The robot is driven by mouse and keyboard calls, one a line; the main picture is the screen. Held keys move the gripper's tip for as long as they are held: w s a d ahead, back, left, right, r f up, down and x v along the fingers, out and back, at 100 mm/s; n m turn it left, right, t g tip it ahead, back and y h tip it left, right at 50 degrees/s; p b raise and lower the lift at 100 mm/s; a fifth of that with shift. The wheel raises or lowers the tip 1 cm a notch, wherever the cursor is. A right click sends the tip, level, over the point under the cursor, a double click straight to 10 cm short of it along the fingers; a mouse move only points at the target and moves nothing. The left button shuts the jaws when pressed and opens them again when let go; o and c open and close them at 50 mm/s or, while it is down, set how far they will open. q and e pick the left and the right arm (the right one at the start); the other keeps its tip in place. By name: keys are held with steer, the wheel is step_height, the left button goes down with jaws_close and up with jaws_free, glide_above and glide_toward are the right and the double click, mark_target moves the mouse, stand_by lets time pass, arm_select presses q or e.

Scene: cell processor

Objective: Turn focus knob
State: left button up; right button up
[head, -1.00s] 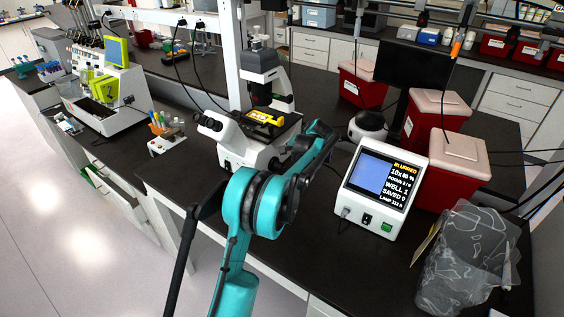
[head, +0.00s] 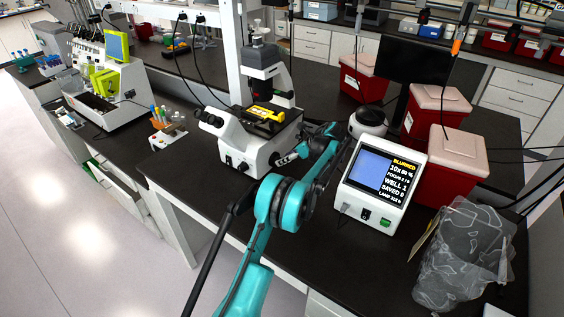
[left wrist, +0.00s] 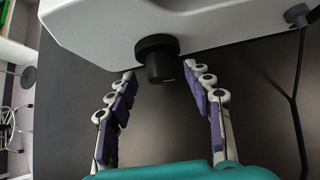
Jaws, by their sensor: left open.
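The microscope (head: 250,135) is white with a dark upper part and stands on the black bench, with a yellow plate (head: 266,113) on its stage. In the left wrist view, the black round focus knob (left wrist: 157,58) sticks out from the white microscope body. My left gripper (left wrist: 159,74) is open, with one finger at each side of the knob's outer end; contact cannot be made out. In the head view my left gripper (head: 290,157) is at the microscope's right side, small and partly hidden by my teal arm. My right gripper is not in view.
A white monitor box (head: 378,185) right of the microscope reads "BLURRED" and "WELL 1". Red bins (head: 447,180) and a clear bag (head: 462,260) stand farther right. A tube rack (head: 166,138) is on the left. A cable (left wrist: 296,100) hangs right of the gripper.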

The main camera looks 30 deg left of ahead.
arm_select(q)
steer(key=x, duration=0.3)
steer(key=c, duration=1.2)
steer(key=shift+o, duration=0.2)
steer(key=shift+s+t+b, duration=0.1)
steer(key=shift+t+b, duration=0.2)
steer(key=n+t+b, duration=0.1)
steer(key=n+t, duration=0.1)
steer(key=t, duration=0.1)
steer(key=shift+s+f+b, duration=0.1)
steer(key=shift+s+b, duration=0.2)
steer(key=shift+b, duration=0.05)
steer(key=t+b, duration=0.1)
steer(key=n+t+b, duration=0.1)
steer(key=shift+s+f+t, duration=0.15)
steer(key=shift+s+t, duration=0.05)
steer(key=shift+t, duration=0.2)
steer(key=n+t+b, duration=0.1)
steer(key=b, duration=0.1)
steer(key=n+t+b, duration=0.1)
steer(key=t+b, duration=0.1)
steer(key=shift+s+f+n+y, duration=0.15)
steer(key=shift+f+n+y, duration=0.1)
steer(key=shift+n+y, duration=0.05)
steer(key=shift+n+t+y+b, duration=0.4)
steer(key=shift+n+t+b, duration=0.5)
steer(key=shift+t+b, duration=0.45)
